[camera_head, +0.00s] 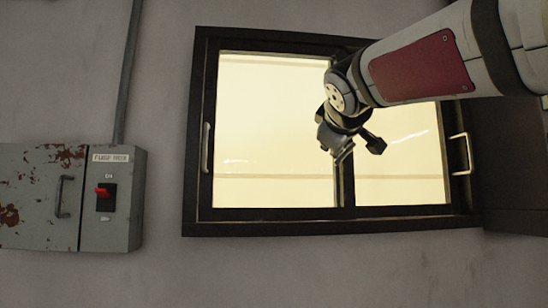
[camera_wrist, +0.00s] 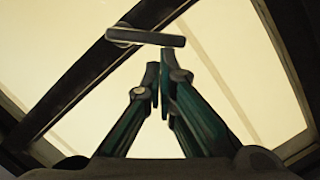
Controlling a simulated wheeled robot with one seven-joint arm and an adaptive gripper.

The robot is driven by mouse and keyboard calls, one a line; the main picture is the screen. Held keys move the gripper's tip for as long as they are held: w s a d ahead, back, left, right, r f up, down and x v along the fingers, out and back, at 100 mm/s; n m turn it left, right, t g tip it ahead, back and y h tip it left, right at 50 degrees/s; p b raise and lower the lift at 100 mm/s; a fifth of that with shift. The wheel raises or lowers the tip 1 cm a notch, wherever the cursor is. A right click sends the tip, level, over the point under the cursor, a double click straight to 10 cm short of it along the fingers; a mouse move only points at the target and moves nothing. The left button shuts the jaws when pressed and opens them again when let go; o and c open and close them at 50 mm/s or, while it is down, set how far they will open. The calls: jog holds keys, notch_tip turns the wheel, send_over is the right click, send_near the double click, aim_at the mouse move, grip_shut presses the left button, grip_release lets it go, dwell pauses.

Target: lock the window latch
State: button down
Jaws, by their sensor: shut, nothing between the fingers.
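The window latch (camera_wrist: 150,38) shows in the wrist view as a grey bar with a rounded pivot at its left end, on the dark window bar. It lies nearly level in that picture, crossing the slanted bar and reaching over the bright pane. My gripper (camera_wrist: 160,64) is shut and empty, its fingertips just below the latch in the picture. I cannot tell whether they touch it. In the head view, the window (camera_head: 275,130) has a dark frame with a middle upright. My wrist and gripper are in front of that upright, and I cannot make out the latch there.
Pull handles are on the window's left side (camera_head: 206,148) and right side (camera_head: 460,154). A grey fuse box (camera_head: 125,215) with a red switch (camera_head: 103,192) hangs on the wall at left, with a conduit (camera_head: 128,75) above. The wall below the window is clear.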

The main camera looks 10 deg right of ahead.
jog(key=f+n+b, duration=0.1)
jog(key=n+b, duration=0.1)
jog(key=shift+w+d+f+n+h, duration=0.1)
jog(key=shift+d+f+n+h, duration=0.05)
jog(key=shift+f+n+h, duration=0.2)
jog(key=shift+d+f+n+t+h+b, duration=0.15)
jog(key=shift+f+n+t+b, duration=0.1)
jog(key=shift+n+b, duration=0.35)
jog(key=shift+d+f+n+t+h+b, duration=0.15)
jog(key=shift+f+n+t+b, duration=0.1)
jog(key=shift+n+b, duration=0.3)
jog(key=shift+a+r, duration=0.1)
